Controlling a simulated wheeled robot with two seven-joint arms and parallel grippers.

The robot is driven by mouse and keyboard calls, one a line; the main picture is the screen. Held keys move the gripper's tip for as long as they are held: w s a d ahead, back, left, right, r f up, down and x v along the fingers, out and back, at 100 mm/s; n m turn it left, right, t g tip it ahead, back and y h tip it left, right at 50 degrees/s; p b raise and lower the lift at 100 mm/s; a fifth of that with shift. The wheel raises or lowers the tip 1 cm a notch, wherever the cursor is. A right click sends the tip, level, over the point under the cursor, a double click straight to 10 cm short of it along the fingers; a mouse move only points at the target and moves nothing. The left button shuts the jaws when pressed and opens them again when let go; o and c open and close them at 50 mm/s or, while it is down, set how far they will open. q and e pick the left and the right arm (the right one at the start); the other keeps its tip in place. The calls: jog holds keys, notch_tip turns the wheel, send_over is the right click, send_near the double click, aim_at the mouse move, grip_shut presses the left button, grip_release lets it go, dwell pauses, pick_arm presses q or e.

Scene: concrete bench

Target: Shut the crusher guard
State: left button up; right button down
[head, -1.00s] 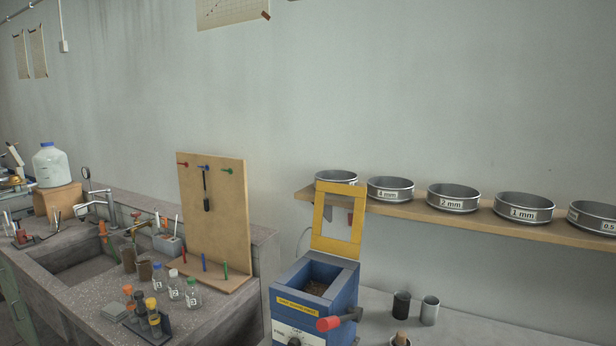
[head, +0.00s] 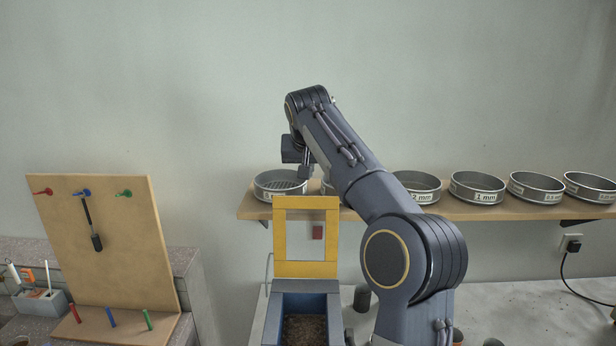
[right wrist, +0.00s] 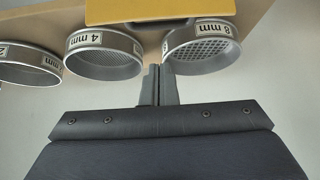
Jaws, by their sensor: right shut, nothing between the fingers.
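The crusher guard (head: 279,240) is a yellow frame with a window, standing upright at the back of the blue crusher (head: 292,300). The crusher's hopper is open on top, with brown grains (head: 304,330) inside. My right gripper (head: 304,174) points down just above the guard's top edge in the head view; its exact depth is unclear. In the right wrist view the fingers (right wrist: 158,84) are together and empty. A yellow panel, apparently the guard (right wrist: 160,10), shows at the top there, apart from the fingertips. My left gripper is not in view.
A wooden shelf (head: 470,215) on the wall holds several sieves, including the 8 mm one (right wrist: 203,50) and the 4 mm one (right wrist: 104,55). A pegboard (head: 110,240) stands at left. A dark cup (head: 362,298) stands right of the crusher.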

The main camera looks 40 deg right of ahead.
jog(key=x, duration=0.3)
jog(key=p+x, duration=0.1)
jog(key=x, duration=0.2)
jog(key=d+x, duration=0.1)
jog(key=x, duration=0.3)
jog(key=shift+w+d+r+p, duration=0.15)
jog(key=shift+w+r+p, duration=0.1)
jog(key=shift+r+p, duration=0.15)
jog(key=s+a, duration=0.2)
jog(key=s, duration=0.1)
jog(key=shift+a+r, duration=0.15)
jog(key=shift+a, duration=0.15)
jog(key=shift+a, duration=0.1)
